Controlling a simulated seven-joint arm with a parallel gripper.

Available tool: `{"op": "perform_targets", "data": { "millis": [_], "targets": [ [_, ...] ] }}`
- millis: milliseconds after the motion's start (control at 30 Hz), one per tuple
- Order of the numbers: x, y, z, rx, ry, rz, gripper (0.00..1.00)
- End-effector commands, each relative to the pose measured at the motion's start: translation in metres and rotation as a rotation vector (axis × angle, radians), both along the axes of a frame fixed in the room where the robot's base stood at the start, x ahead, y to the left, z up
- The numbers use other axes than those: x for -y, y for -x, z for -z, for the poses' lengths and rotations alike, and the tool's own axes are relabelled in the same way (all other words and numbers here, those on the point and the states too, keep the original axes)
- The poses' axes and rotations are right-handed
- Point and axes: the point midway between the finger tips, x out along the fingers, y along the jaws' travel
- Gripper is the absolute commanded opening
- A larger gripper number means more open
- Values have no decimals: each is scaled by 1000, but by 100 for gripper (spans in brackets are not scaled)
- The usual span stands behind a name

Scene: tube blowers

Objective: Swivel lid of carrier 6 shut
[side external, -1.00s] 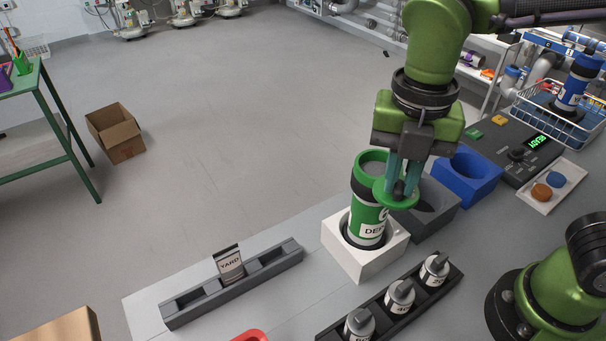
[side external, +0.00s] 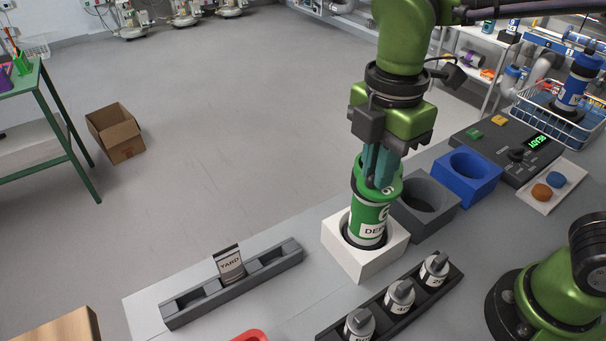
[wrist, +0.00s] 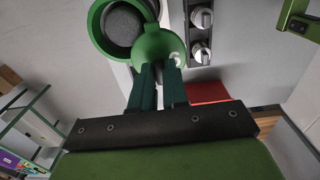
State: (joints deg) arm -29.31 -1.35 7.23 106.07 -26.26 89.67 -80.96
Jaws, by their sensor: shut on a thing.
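Carrier 6 (side external: 368,222) is a green tube with black bands and a white label. It stands upright in a white square socket block (side external: 365,262). Its green lid (side external: 392,188), marked 6, sits at the top and overlaps part of the mouth. In the wrist view the lid (wrist: 153,44) lies off to one side of the round mouth, and the grey inside (wrist: 121,22) still shows. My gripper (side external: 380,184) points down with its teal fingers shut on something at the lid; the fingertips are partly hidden. It also shows in the wrist view (wrist: 158,72).
A grey socket block (side external: 428,205) and a blue one (side external: 468,176) stand to the right. A dark rack with several grey-knobbed pieces (side external: 400,297) lies in front. A dark rail with a YARD sign (side external: 231,265) lies to the left.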

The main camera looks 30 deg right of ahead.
Motion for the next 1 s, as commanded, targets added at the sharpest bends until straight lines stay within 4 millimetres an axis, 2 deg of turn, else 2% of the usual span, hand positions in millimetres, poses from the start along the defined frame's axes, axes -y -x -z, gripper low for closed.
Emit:
{"op": "perform_targets", "data": {
  "millis": [567, 1000],
  "targets": [
    [7, -24, 0, 1, 0, 549, 0],
    [20, -38, 0, 1, 0, 967, 0]
  ]
}}
